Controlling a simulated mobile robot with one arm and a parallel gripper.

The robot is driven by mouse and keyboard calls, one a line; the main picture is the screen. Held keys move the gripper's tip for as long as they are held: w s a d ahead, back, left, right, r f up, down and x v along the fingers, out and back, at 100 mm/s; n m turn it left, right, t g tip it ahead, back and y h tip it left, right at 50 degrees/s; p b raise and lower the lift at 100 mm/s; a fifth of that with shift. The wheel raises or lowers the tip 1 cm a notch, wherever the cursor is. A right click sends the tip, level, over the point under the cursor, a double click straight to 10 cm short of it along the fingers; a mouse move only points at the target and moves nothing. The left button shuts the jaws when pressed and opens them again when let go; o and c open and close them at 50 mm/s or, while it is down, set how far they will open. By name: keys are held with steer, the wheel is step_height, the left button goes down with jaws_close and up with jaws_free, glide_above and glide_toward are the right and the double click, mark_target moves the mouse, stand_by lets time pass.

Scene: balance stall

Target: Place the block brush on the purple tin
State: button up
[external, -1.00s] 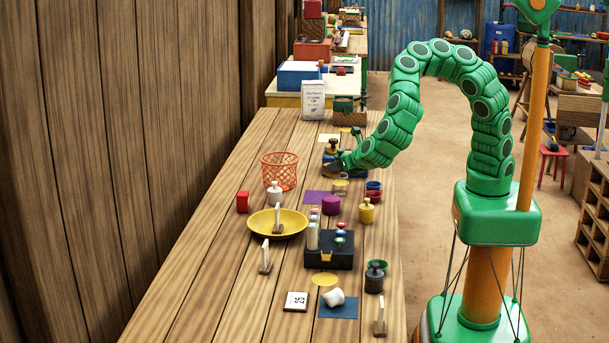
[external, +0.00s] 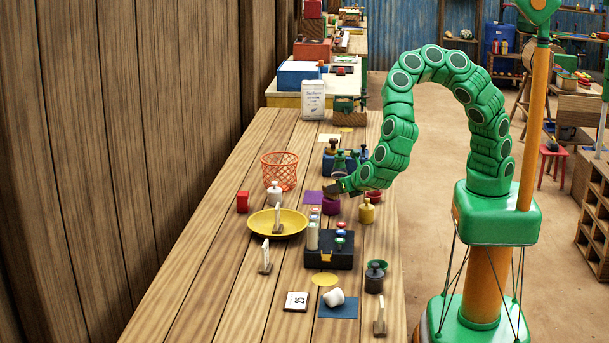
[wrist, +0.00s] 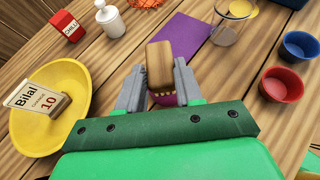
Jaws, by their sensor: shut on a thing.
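The block brush (wrist: 159,62), a wooden block, is held between the two grey fingers of my gripper (wrist: 160,84) in the wrist view. In the external view my gripper (external: 334,189) is over the purple tin (external: 331,206). In the wrist view the purple tin (wrist: 166,101) shows just under the brush, mostly hidden by the brush and fingers. I cannot tell whether the brush touches the tin.
A yellow dish (external: 262,232) with a name card stands left of the tin. A dark rack (external: 329,256) is in front, a yellow weight (external: 367,211) to the right, and a purple mat (wrist: 176,40) beyond. A red bowl (wrist: 281,85) and blue bowl (wrist: 299,47) are at right.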

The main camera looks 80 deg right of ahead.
steer(key=shift+f, duration=0.2)
steer(key=shift+f, duration=0.15)
steer(key=o, duration=1)
steer(key=shift+o, duration=0.2)
steer(key=v, duration=1.2)
